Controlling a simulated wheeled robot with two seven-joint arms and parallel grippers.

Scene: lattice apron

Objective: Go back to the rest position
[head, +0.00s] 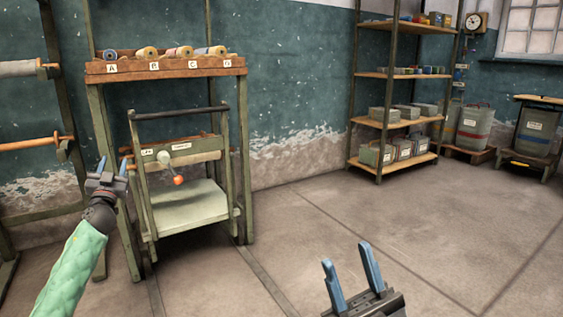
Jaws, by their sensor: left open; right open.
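My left gripper (113,168) is raised at the left, in front of the green wooden frame, at the end of a green-sleeved arm. Its blue fingers are apart and nothing shows between them. My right gripper (348,276) is at the bottom, right of the middle, over the bare floor. Its two blue fingers point up and stand apart, with nothing between them. The rest of my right arm is out of view.
A frame with a lettered rack of spools (165,68) and a crank with an orange knob (179,180) stands near my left gripper. Rollers (38,144) are at far left. Shelves (400,122) and bins (474,127) stand at back right. The middle floor (340,210) is clear.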

